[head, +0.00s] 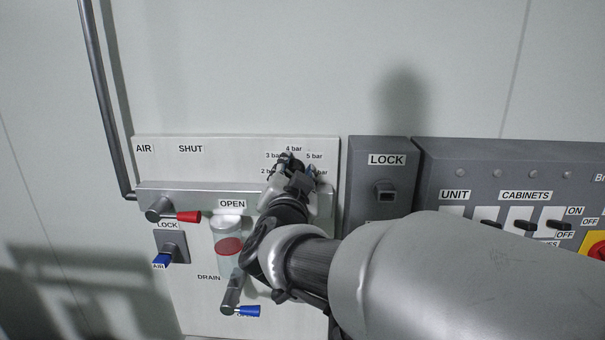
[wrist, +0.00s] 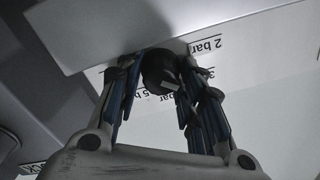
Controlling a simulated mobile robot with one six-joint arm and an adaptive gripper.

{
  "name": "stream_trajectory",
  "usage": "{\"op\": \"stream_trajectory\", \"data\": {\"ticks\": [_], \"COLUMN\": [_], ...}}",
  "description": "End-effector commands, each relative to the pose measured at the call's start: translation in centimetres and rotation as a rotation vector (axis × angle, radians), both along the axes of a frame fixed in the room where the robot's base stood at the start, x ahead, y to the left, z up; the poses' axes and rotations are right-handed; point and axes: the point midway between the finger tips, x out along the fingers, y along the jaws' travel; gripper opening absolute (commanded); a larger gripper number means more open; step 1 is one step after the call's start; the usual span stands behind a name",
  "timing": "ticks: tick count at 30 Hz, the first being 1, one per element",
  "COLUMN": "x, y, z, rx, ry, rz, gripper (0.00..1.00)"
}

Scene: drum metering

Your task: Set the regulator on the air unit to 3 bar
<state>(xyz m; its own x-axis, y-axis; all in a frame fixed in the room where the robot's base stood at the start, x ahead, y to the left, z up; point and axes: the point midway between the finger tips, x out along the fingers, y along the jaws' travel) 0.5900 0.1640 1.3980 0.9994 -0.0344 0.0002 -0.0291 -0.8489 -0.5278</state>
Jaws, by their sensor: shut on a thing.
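The air unit (head: 160,285) is a pale panel on the wall in the head view, with a scale of bar labels at its upper right. The labels 2, 3, 4 and 5 bar show around the regulator. The regulator knob (wrist: 159,73) is dark and round with a pale mark in the wrist view. My gripper (wrist: 156,85) is shut on this knob, with a finger on each side. In the head view my gripper (head: 293,172) covers the knob, so I cannot tell which label its mark points to.
A red-handled valve (head: 187,216) sits at the left of the air unit, with a blue lock key (head: 162,260) below it. A blue-handled drain valve (head: 247,310) is under the clear bowl (head: 228,245). Grey LOCK (head: 386,158) and switch boxes (head: 480,165) stand to the right.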

Motion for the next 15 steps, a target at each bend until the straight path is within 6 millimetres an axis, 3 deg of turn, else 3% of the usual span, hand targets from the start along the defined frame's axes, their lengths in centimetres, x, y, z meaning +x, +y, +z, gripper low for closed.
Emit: {"op": "stream_trajectory", "data": {"ticks": [1,2,3,8,15], "x": [0.00,0.00,0.00,0.00,0.00], "y": [-0.04,-0.04,-0.04,-0.02,-0.03], "z": [-0.19,-0.19,-0.19,-0.19,-0.26], "rx": [-0.001,-0.001,-0.001,-0.002,-0.002], "ry": [0.004,0.004,0.004,0.004,0.005], "rz": [0.000,0.000,0.000,0.000,0.000], "gripper": [0.11,0.36,0.38,0.48,0.48]}}
